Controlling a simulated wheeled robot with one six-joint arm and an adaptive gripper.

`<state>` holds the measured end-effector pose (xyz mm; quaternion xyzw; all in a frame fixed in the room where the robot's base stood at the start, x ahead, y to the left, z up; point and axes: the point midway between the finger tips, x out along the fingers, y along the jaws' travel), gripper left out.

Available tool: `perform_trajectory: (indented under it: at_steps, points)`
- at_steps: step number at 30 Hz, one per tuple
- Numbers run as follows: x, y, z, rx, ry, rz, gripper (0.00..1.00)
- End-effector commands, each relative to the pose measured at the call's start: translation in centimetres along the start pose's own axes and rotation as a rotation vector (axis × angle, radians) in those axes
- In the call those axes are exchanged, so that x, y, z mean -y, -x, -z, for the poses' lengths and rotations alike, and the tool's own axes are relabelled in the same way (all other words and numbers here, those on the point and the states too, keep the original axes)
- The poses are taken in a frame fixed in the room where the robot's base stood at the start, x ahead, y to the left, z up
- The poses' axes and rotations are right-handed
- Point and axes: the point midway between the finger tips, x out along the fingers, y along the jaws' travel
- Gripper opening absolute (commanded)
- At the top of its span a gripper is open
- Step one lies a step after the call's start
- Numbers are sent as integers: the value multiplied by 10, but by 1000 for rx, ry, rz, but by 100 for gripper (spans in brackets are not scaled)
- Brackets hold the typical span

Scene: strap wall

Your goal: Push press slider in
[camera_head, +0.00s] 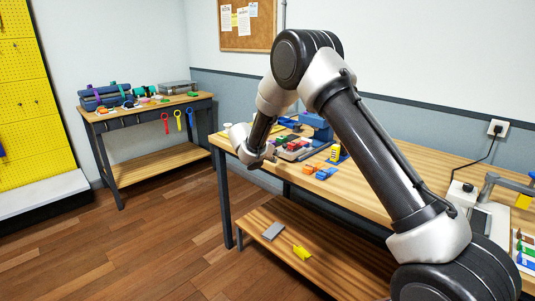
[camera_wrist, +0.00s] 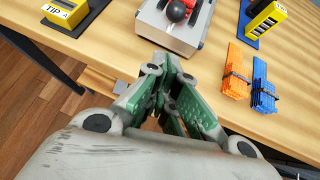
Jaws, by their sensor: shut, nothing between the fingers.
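A grey metal block (camera_wrist: 186,38) lies on the table at the top of the wrist view, cut off by the frame edge. A black round knob (camera_wrist: 176,11) and red parts sit on it. It looks like the press, but I cannot tell which part is its slider or how far in it is. My gripper (camera_wrist: 171,85) has green-padded fingers closed with nothing held. It is over the table's front edge, on the near side of the grey block, with a gap seen between them. In the head view the fingers are hard to make out at the end of my arm.
Orange (camera_wrist: 234,75) and blue (camera_wrist: 262,88) strapped pieces lie right of the grey block. A yellow block (camera_wrist: 267,20) stands beyond them; a yellow holder marked TIP A (camera_wrist: 66,12) is at left. A second table (camera_head: 150,105) stands at the back left, with open floor before it.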

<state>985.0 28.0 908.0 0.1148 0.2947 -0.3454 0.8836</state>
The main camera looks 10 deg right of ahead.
Motion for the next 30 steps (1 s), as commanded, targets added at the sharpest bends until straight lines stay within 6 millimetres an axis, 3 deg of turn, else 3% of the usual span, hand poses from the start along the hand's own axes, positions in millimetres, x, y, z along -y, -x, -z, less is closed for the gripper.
perform_trajectory:
  at_steps: [9, 23, 30]
  points:
    - [0, -27, -27, 0, -1, 1, 0]
    - [1, -31, -31, 0, -2, 1, 0]
    - [12, -73, -62, 1, -4, 4, 0]
